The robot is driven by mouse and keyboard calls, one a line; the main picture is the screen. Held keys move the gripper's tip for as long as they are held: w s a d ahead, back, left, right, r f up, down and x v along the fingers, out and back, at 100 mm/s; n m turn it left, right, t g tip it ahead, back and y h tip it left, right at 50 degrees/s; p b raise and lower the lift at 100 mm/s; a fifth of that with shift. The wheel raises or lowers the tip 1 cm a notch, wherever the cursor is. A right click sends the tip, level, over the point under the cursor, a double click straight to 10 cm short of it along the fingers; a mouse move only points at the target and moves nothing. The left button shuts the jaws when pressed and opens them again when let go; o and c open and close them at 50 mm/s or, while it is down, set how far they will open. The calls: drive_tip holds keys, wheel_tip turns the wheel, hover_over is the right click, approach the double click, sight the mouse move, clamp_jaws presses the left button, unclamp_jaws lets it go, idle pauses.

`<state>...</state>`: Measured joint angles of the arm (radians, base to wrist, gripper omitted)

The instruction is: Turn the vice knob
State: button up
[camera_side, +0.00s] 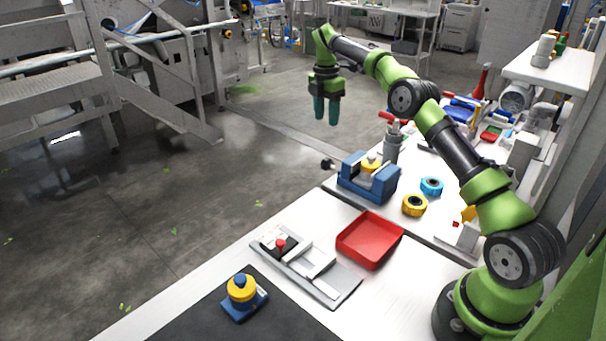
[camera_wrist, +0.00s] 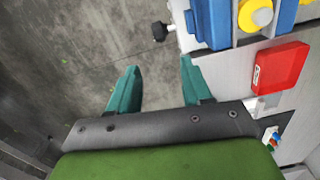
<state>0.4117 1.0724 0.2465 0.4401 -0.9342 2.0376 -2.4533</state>
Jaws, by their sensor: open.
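The blue vice (camera_side: 352,182) stands at the far left edge of the white bench. Its black knob (camera_side: 327,164) sticks out from its left side, past the bench edge. A yellow round part (camera_side: 370,168) sits between the vice jaws. My gripper (camera_side: 326,112) has teal fingers pointing down and hangs above and beyond the vice, over the floor side. In the wrist view the gripper (camera_wrist: 160,70) is open and empty. The black knob (camera_wrist: 159,31) lies ahead of the gap between the fingers, apart from them. The blue vice (camera_wrist: 208,28) is to its right.
A red tray (camera_side: 369,240), a grey fixture plate (camera_side: 335,288) and a blue-and-yellow part (camera_side: 242,294) stand nearer. A yellow ring (camera_side: 415,205) and a blue ring (camera_side: 431,186) lie right of the vice. A grey cylinder with red-handled tools (camera_side: 393,148) stands behind it.

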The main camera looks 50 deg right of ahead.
sight(327, 158)
drive_tip(key=shift+n, duration=0.6)
drive_tip(key=f, duration=1.5)
drive_tip(key=shift+s+d+f, duration=0.15)
drive_tip(key=shift+d+f, duration=0.2)
drive_tip(key=shift+d, duration=0.05)
drive_tip(key=shift+c, duration=0.5)
clamp_jaws()
